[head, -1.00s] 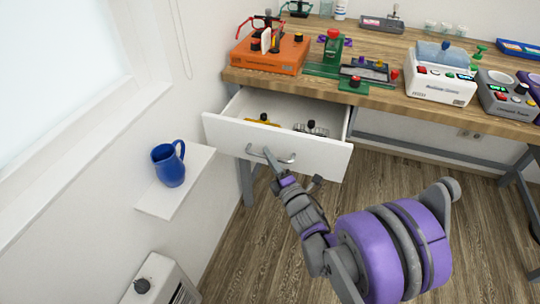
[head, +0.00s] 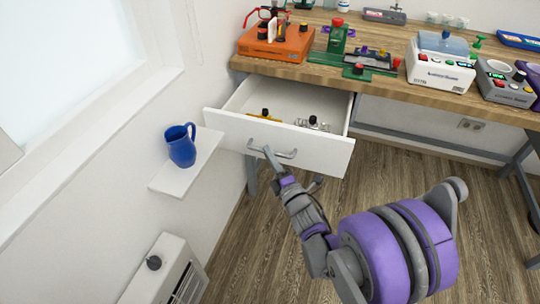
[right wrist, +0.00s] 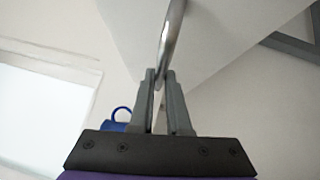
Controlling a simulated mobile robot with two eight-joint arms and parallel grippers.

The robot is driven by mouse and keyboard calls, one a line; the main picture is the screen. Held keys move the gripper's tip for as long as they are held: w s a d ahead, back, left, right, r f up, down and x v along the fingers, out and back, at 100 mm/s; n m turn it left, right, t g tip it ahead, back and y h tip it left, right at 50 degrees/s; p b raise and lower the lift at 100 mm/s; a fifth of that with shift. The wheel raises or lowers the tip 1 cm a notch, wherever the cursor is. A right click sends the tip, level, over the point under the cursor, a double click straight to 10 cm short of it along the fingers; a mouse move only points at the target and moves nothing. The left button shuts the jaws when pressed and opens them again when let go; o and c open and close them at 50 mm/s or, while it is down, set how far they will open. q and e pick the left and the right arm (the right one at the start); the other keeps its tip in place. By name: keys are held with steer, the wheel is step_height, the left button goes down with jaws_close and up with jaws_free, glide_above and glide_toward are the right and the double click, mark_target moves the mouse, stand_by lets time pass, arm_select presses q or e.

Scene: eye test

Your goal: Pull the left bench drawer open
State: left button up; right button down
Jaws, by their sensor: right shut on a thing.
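The left bench drawer (head: 278,138) is white and stands pulled out from under the wooden bench top in the head view. Its curved metal handle (head: 288,154) is on the front panel. My right gripper (head: 268,152) is at the left part of the handle. In the right wrist view the fingers (right wrist: 160,82) are shut on the handle (right wrist: 171,35), which runs up from between them. Inside the drawer lie a yellow item (head: 264,115) and a metal item (head: 312,123), partly hidden by the front panel. My left gripper is not in view.
A blue mug (head: 182,149) stands on a small white wall shelf (head: 176,181) left of the drawer. The bench (head: 390,97) carries an orange device (head: 275,44) and a white device (head: 440,70). A white box (head: 165,272) is at lower left. The floor below is clear.

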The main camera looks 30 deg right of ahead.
steer(key=c, duration=1.2)
jaws_free()
steer(key=shift+a+r, duration=0.1)
steer(key=shift+a, duration=0.15)
steer(key=shift+c, duration=0.2)
steer(key=o, duration=0.4)
steer(key=shift+s+r, duration=0.1)
steer(key=shift+s, duration=0.05)
steer(key=shift+c, duration=0.2)
steer(key=s+f, duration=0.1)
steer(key=s, duration=0.9)
steer(key=shift+s+a+f, duration=0.3)
steer(key=shift+a, duration=0.05)
